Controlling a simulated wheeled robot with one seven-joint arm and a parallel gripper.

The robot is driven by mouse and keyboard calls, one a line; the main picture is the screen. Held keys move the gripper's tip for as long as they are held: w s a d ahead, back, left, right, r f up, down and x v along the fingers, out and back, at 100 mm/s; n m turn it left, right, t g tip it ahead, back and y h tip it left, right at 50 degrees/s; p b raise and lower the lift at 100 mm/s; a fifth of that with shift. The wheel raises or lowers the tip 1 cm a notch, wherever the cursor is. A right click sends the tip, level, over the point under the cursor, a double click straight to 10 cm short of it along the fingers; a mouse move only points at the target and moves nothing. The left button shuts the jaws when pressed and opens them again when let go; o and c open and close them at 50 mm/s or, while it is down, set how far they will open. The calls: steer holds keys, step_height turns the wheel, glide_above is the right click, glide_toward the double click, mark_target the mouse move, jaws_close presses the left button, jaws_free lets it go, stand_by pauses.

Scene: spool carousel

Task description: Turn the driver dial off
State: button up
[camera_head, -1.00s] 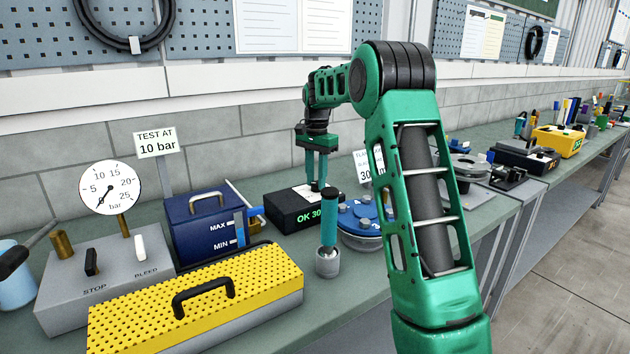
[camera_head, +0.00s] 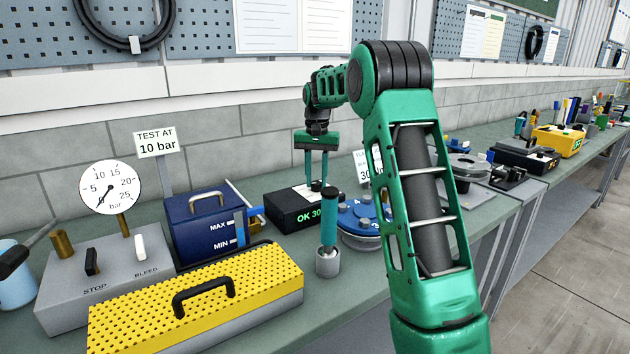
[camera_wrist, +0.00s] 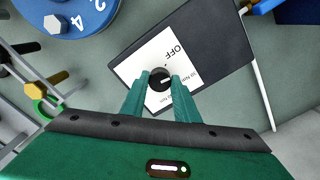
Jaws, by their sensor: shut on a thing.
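The driver controller is a black box (camera_head: 288,211) on the bench. Its front display glows green and reads "OK 30". In the wrist view its white top plate (camera_wrist: 178,58) carries the word OFF and smaller, hard-to-read markings around a black dial (camera_wrist: 160,84). My gripper (camera_head: 321,182) points straight down over the box. In the wrist view my gripper (camera_wrist: 161,78) has its two green fingers on either side of the dial, shut on it. A pale mark shows on the dial, but I cannot tell exactly which setting it points at.
A teal-handled driver (camera_head: 328,217) stands upright in a grey holder just in front of the box. A round blue numbered flange (camera_head: 358,240) sits to the right. A blue tank (camera_head: 200,228) and a yellow perforated case (camera_head: 245,283) stand to the left.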

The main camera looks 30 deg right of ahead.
steer(key=n, duration=0.4)
steer(key=shift+w+r+n, duration=0.1)
steer(key=shift+w+n, duration=0.05)
steer(key=shift+n, duration=1.75)
steer(key=shift+d, duration=0.1)
steer(key=o, duration=1)
steer(key=shift+c, duration=0.2)
steer(key=shift+o, duration=0.5)
